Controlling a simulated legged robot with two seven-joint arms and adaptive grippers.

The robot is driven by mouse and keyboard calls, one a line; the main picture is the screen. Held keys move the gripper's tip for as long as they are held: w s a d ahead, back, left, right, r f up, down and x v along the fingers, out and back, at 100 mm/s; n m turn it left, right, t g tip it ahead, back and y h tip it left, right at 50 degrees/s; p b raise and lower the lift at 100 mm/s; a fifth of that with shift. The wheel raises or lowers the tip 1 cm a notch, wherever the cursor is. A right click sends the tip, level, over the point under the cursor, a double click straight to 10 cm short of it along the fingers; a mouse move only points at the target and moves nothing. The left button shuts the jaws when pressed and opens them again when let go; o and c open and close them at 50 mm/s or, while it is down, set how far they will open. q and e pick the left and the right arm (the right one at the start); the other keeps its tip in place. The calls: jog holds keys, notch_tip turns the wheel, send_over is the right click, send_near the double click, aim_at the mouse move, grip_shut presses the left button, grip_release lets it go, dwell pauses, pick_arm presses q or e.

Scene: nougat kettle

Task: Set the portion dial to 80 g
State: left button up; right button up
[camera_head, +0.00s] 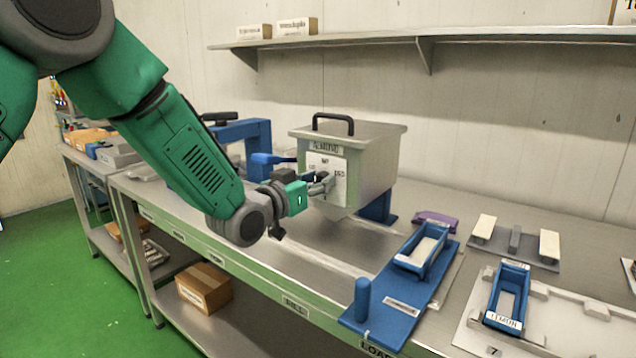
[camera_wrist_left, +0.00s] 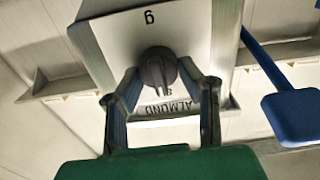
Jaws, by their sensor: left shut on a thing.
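The steel kettle (camera_head: 372,168) stands on the bench, with a white dial plate (camera_head: 340,192) and an ALMOND label (camera_head: 325,147) on its front. My left gripper (camera_head: 326,183) is at this plate and shut on the dark portion dial. In the left wrist view, the round dial (camera_wrist_left: 158,68) sits between the two fingertips of my left gripper (camera_wrist_left: 159,74). That view shows the plate and label upside down. The fingers hide part of the plate, and I cannot read the dial's setting. My right gripper is not in view.
A blue lever (camera_wrist_left: 292,112) sticks out beside the kettle. A blue base (camera_head: 405,296) with a post and a blue tray (camera_head: 423,250) lies front right. Another blue tray (camera_head: 508,290) labelled LEMON is further right. A shelf (camera_head: 440,40) runs above.

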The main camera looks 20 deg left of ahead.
pick_arm(q)
jog(key=shift+s+f, duration=0.1)
jog(key=shift+f, duration=0.3)
jog(key=o, duration=1.1)
jog(key=shift+r, duration=0.1)
jog(key=v, duration=1.1)
jog(key=shift+s+a, duration=0.25)
jog(key=shift+s, duration=0.1)
